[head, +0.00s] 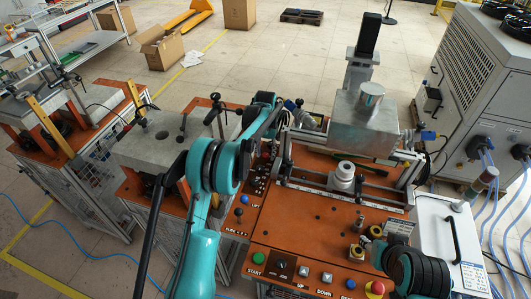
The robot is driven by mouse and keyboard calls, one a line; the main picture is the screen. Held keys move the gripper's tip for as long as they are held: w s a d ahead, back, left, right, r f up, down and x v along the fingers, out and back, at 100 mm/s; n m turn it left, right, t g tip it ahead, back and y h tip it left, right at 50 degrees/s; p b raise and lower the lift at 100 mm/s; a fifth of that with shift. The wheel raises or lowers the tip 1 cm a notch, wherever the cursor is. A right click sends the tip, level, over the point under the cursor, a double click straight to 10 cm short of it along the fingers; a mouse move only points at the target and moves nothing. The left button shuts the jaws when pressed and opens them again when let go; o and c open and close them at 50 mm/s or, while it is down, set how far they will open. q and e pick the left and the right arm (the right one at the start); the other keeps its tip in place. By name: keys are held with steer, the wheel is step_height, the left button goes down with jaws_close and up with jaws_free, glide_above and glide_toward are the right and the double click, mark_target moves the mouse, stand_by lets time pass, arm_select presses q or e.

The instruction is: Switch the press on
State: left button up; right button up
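The press (370,120) stands right of centre on an orange bench, with a grey metal block and a tall dark-topped column. Its front panel carries a green START button (259,258), a black JOG selector switch (282,265), UP (303,272) and DOWN (327,277) buttons, a blue button (350,284) and a red button (376,288). My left arm rises from the bottom and bends over the bench's left side. My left gripper (272,122) is small and partly hidden by my arm, left of the press frame, above a side strip of controls.
A blue knob (244,199) sits on the side strip near LIFT and SLIDE labels. A metal-topped station (150,145) stands left of the press. A large grey cabinet (485,90) with blue hoses is at right. Cardboard boxes (160,45) lie on the open floor behind.

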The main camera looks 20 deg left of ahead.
arm_select(q)
jaws_close()
steer(key=shift+m, duration=0.4)
steer(key=m, duration=0.6)
steer(key=shift+m, duration=0.4)
steer(key=m, duration=1)
steer(key=shift+m, duration=0.3)
